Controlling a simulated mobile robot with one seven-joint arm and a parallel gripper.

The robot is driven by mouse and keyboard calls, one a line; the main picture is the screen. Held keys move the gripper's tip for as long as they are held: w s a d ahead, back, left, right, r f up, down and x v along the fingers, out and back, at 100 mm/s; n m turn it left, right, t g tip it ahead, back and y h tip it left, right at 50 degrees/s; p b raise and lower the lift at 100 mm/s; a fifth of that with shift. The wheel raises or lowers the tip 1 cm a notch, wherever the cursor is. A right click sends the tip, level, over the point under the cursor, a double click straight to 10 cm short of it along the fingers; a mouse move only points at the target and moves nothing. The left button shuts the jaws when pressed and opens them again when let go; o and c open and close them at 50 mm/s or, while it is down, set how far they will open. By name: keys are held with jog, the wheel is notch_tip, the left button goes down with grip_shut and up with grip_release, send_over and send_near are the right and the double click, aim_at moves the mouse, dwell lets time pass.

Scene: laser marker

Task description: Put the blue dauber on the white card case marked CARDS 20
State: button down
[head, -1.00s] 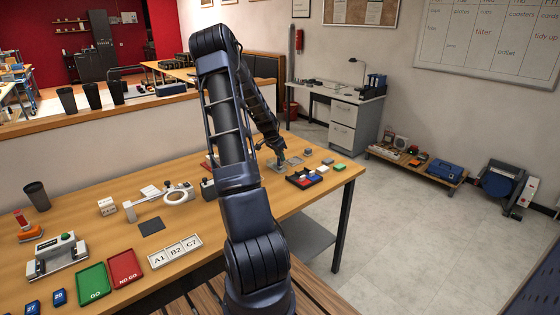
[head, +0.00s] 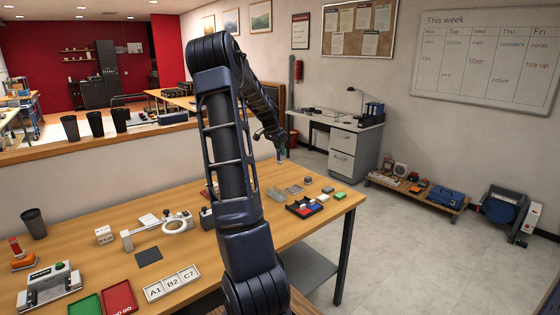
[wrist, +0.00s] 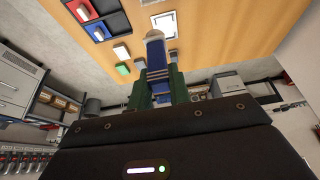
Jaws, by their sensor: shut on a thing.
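My gripper (head: 281,152) is raised above the far right end of the wooden table. In the wrist view its green fingers (wrist: 156,88) are shut on the blue dauber (wrist: 155,62), which has a pale rounded end and points away from the wrist. In the head view the dauber is a small blue-green shape (head: 281,155), partly lost against the arm. A small white block (head: 323,198) lies beside the black tray; it also shows in the wrist view (wrist: 122,52). I cannot read any CARDS 20 marking, so I cannot tell if it is the card case.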

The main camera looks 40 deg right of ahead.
jog(key=shift+r, duration=0.65)
jog(key=shift+w+a, duration=0.15)
jog(key=w+a+n+t, duration=0.1)
jog(key=w+a+n, duration=0.1)
jog(key=w+a, duration=0.55)
jog(key=w+a+n+t+y, duration=0.1)
jog(key=w+a+n, duration=0.25)
jog(key=a, duration=0.75)
jog(key=w+a+n+t, duration=0.1)
jog(key=w+a+n, duration=0.1)
jog(key=w+a, duration=0.55)
jog(key=a+r+n+t+y, duration=0.15)
jog(key=a+n, duration=0.45)
jog(key=a, duration=2.6)
jog(key=f, duration=1.3)
jog(key=w+f, duration=0.1)
jog(key=f, duration=0.5)
jog(key=shift+a+f, duration=0.1)
jog(key=shift+f, duration=0.05)
jog(key=shift+g, duration=0.25)
